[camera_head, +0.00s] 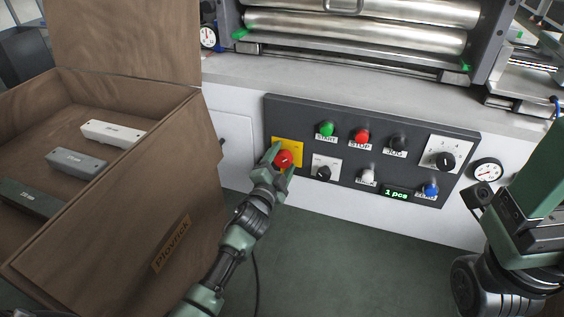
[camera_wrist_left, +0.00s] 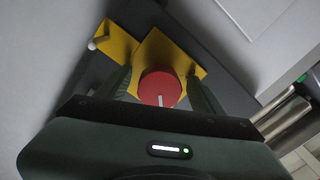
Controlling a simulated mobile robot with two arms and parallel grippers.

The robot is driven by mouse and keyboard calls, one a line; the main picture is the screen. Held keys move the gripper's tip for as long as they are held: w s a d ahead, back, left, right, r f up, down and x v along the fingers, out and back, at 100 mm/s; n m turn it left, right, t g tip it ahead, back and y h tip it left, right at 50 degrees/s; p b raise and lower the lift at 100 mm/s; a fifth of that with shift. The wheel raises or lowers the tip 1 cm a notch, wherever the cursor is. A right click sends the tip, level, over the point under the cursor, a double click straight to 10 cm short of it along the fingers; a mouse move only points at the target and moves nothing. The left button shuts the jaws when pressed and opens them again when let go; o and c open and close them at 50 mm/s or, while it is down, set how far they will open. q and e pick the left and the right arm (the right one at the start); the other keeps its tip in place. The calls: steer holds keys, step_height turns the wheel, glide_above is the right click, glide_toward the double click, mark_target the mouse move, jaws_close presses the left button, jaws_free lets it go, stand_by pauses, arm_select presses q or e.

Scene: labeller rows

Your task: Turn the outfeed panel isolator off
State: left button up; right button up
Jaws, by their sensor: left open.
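The outfeed panel isolator is a red rotary knob (camera_head: 283,159) on a yellow plate (camera_head: 294,146), at the left end of the dark control panel (camera_head: 310,113). In the left wrist view the red knob (camera_wrist_left: 160,87) shows a pale mark on its face, towards the lower edge of the picture. My left gripper (camera_head: 279,160) is open, with its fingers on either side of the knob; I cannot tell whether they touch it. My right arm (camera_head: 535,190) is at the right edge, and its jaws are not seen.
The panel also carries a green button (camera_head: 326,129), a red stop button (camera_head: 362,136), a black selector (camera_head: 323,173), a larger black knob (camera_head: 445,160) and a blue button (camera_head: 431,190). A brown box (camera_head: 190,235) with several grey bars stands left. A gauge (camera_head: 487,171) sits right of the panel.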

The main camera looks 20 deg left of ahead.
arm_select(q)
steer(key=c, duration=1.4)
steer(key=shift+o, duration=0.2)
